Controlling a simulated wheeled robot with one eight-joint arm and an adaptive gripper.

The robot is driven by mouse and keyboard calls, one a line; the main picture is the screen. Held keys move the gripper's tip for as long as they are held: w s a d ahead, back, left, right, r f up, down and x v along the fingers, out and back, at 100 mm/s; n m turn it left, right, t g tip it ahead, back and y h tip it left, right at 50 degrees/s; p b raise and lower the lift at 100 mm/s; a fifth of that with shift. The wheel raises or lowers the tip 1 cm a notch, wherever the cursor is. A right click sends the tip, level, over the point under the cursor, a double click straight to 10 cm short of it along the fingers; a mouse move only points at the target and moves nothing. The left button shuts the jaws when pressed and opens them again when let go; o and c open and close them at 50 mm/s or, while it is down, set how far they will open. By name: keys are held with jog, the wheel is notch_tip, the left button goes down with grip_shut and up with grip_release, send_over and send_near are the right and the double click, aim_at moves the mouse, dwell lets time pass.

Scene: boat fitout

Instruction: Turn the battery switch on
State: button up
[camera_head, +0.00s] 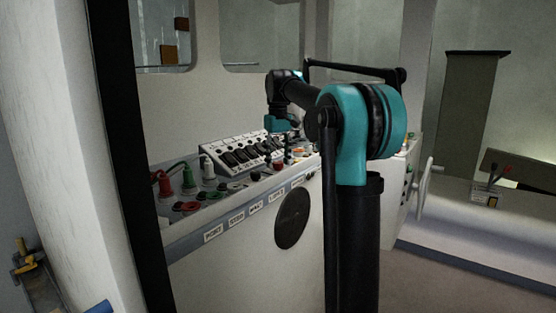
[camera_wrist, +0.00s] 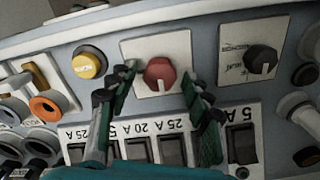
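A red knob (camera_wrist: 159,74) sits on a white square plate (camera_wrist: 138,50) on the panel in the wrist view; it looks like the battery switch. My gripper (camera_wrist: 160,78) is open, with one finger to the left of the knob and one to the right. Gaps show between the fingers and the knob, and nothing is held. I cannot tell how far the fingertips are from the panel. In the head view my arm reaches over the console (camera_head: 232,225), and its end is small and partly hidden among the controls.
A black knob (camera_wrist: 261,59) on a white plate is right of the red knob, and a yellow button (camera_wrist: 88,63) is left. A row of rocker switches (camera_wrist: 172,151) lies below, close to the fingers.

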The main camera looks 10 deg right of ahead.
jog(key=c, duration=1)
jog(key=shift+c, duration=0.2)
jog(key=m, duration=0.4)
jog(key=shift+m, duration=0.3)
jog(key=m, duration=0.9)
jog(key=shift+m, duration=2.1)
